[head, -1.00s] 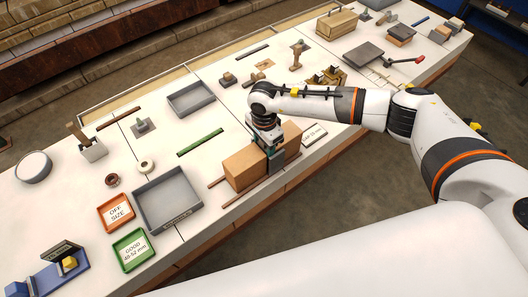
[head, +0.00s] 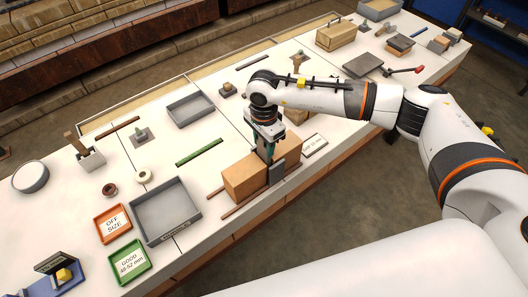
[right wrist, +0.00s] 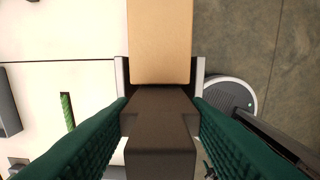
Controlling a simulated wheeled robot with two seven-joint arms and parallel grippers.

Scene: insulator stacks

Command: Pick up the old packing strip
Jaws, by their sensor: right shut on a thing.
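My right gripper (head: 270,157) points down between the parts of a tan block (head: 245,180) near the table's front edge. In the right wrist view its green-padded fingers (right wrist: 160,125) close on both sides of a dark brown piece (right wrist: 160,150). The tan block (right wrist: 160,40) shows just beyond that piece, with pale plates at its sides. Whether the dark piece is the old packing strip I cannot tell. A green strip (head: 200,152) lies loose on the white table. My left gripper is not in view.
Grey trays (head: 165,212) and (head: 191,108), an orange tray (head: 113,223) and a green tray (head: 131,262) stand on the table left of the block. Thin brown rods (head: 245,203) lie by the block. The table surface around the green strip is clear.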

